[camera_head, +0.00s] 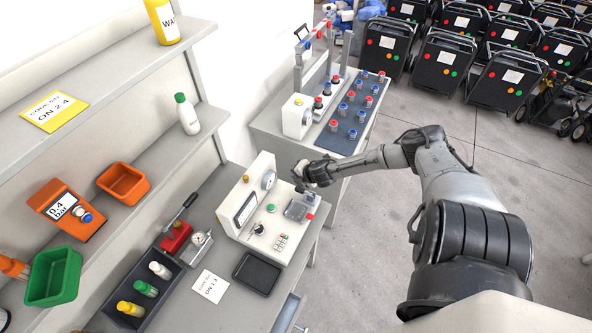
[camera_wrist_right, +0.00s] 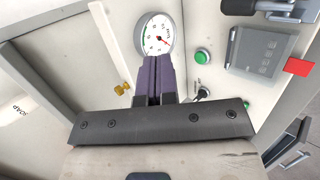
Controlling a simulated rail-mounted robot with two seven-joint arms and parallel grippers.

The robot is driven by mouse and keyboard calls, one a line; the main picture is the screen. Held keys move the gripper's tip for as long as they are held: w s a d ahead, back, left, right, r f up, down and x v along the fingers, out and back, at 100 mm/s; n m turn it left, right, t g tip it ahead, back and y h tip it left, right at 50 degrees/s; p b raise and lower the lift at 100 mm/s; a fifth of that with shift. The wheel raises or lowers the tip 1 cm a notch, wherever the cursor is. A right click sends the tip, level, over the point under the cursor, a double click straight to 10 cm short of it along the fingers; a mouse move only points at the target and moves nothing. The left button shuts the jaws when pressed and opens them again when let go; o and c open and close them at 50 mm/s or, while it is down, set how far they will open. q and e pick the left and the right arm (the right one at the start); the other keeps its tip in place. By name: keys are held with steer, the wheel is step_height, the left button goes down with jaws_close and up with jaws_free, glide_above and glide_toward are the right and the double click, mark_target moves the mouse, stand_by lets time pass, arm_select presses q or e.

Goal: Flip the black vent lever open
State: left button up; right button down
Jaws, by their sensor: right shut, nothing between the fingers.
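The black vent lever (camera_head: 257,229) is small and sits on the top panel of the white tester (camera_head: 290,245) in the head view. In the right wrist view the lever (camera_wrist_right: 202,94) shows just right of the fingers, below a green button (camera_wrist_right: 203,56), partly hidden by my gripper body. My right gripper (camera_head: 300,186) is above the tester's far right part; its purple fingers (camera_wrist_right: 154,75) are together, empty, and look apart from the lever. They overlap the bottom of the dial gauge (camera_wrist_right: 158,35). My left gripper is not in view.
A grey clear-lidded box (camera_wrist_right: 258,50) with a red tag (camera_wrist_right: 298,67) is on the panel. A brass fitting (camera_wrist_right: 122,88) is left of the fingers. A black tray (camera_head: 257,272) lies in front of the tester. A bottle rack (camera_head: 128,294) and shelves stand left.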

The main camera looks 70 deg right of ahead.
steer(key=shift+a+r, duration=0.2)
steer(key=shift+r, duration=1.05)
